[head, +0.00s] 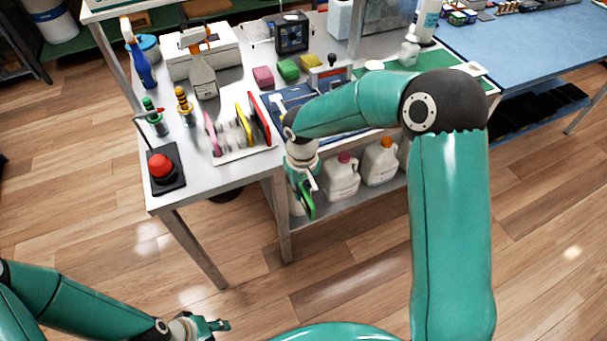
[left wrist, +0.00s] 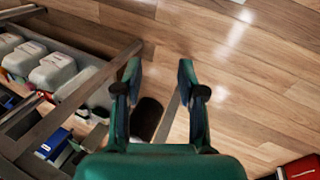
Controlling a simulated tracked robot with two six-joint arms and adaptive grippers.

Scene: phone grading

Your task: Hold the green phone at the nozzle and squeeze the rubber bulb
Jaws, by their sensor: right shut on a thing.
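The green phone (head: 307,207) is in my right gripper (head: 304,186), which is shut on it in front of the table's front edge. The gripper partly hides the phone. The red rubber bulb (head: 161,166) sits on a black base at the table's left front corner, well left of the right gripper. A thin bent tube, seemingly the nozzle (head: 142,135), rises behind the bulb. My left gripper (head: 218,325) is low at the bottom of the head view, away from the table. In the left wrist view it (left wrist: 159,75) is open and empty above the floor.
A rack (head: 248,153) with pink, yellow and red phones stands right of the bulb. Jugs (head: 341,178) fill the lower shelf. The floor in front is clear.

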